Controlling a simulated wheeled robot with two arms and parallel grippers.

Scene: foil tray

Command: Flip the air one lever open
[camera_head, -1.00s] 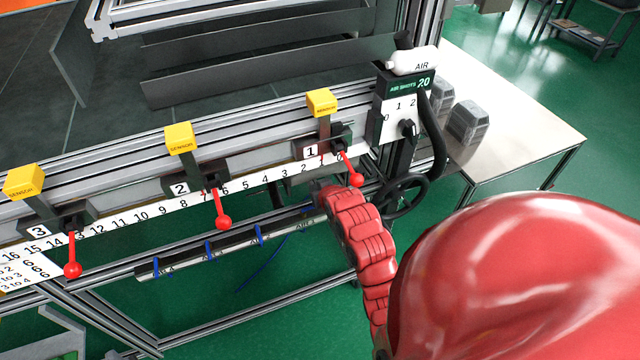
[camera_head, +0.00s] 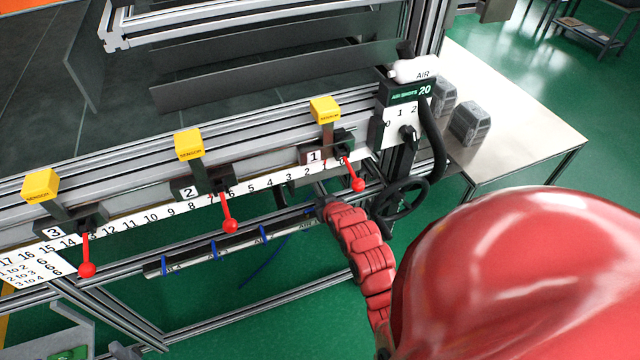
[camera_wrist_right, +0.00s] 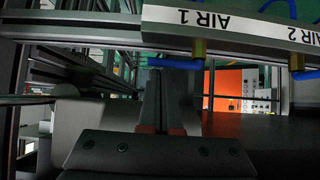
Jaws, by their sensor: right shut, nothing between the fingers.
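The AIR 1 label sits on a pale rail (camera_wrist_right: 235,35) across the top of the right wrist view, upside down. Below it the blue air one lever (camera_wrist_right: 175,63) lies sideways from a brass fitting (camera_wrist_right: 198,52). My right gripper (camera_wrist_right: 174,72) is shut and empty, with its fingertips right by the blue lever; I cannot tell whether they touch. In the head view my right gripper (camera_head: 322,204) is at the right end of the lower rail, and my red arm hides part of that area. My left gripper is not in view.
Above hang red-knobbed levers (camera_head: 358,184) under yellow sensors (camera_head: 325,109). A black handwheel (camera_head: 401,198) and hose (camera_head: 438,140) are close on the right. A table (camera_head: 530,110) stands beyond.

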